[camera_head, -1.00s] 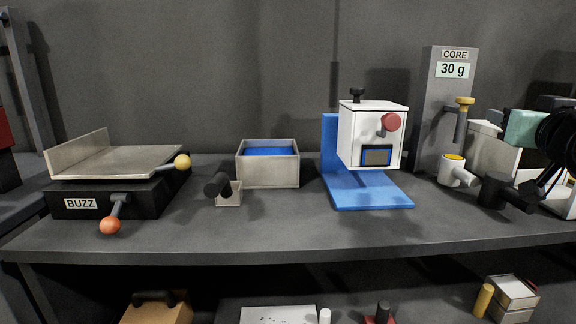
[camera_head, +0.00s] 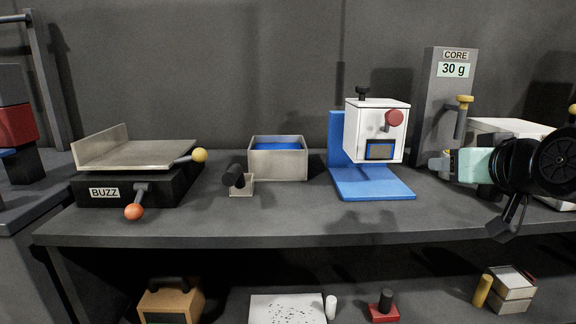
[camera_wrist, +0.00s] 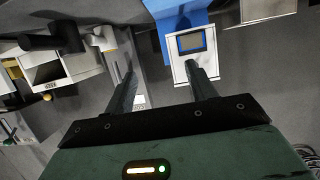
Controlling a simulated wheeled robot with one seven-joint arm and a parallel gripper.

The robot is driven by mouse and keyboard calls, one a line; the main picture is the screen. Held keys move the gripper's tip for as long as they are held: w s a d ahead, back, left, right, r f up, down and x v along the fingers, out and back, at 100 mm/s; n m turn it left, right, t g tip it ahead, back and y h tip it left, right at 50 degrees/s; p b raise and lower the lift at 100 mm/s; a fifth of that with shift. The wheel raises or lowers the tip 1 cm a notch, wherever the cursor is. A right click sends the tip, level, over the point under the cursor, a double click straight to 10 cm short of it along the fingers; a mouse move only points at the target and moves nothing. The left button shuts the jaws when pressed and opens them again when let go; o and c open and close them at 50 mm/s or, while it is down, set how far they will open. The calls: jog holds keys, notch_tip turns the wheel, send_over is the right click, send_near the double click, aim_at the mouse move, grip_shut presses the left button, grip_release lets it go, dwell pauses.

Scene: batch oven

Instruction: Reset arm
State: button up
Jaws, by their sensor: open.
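My gripper (camera_head: 440,165) is at the right of the head view, above the workbench, in front of the grey column marked CORE 30 g. Its two dark fingers (camera_wrist: 163,92) are spread apart in the wrist view, with nothing between them. The white machine on the blue stand (camera_head: 376,132) is to the left of my gripper in the head view. The white machine also shows beyond the fingers in the wrist view (camera_wrist: 190,68).
The CORE column (camera_head: 444,100) stands behind. A lower shelf holds a speckled white board (camera_head: 287,308) and a red block (camera_head: 384,313).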

jog(key=s+a+f+n+g+y, duration=0.35)
jog(key=s+a+f+g, duration=0.35)
jog(key=s+a+f, duration=0.35)
jog(key=s+a+f+n+g+h, duration=0.1)
jog(key=s+a+f+n+g, duration=0.15)
jog(key=s, duration=0.35)
jog(key=s+a+f+n+g+h, duration=0.1)
jog(key=s+a+f+g+h, duration=0.1)
jog(key=s+f+g, duration=0.3)
notch_tip(320, 180, up, 17)
jog(key=s+p, duration=0.2)
jog(key=p, duration=1.4)
jog(key=shift+s+d+r+n+p, duration=0.15)
jog(key=shift+s+r+n+p, duration=0.05)
jog(key=shift+s+n+p, duration=0.1)
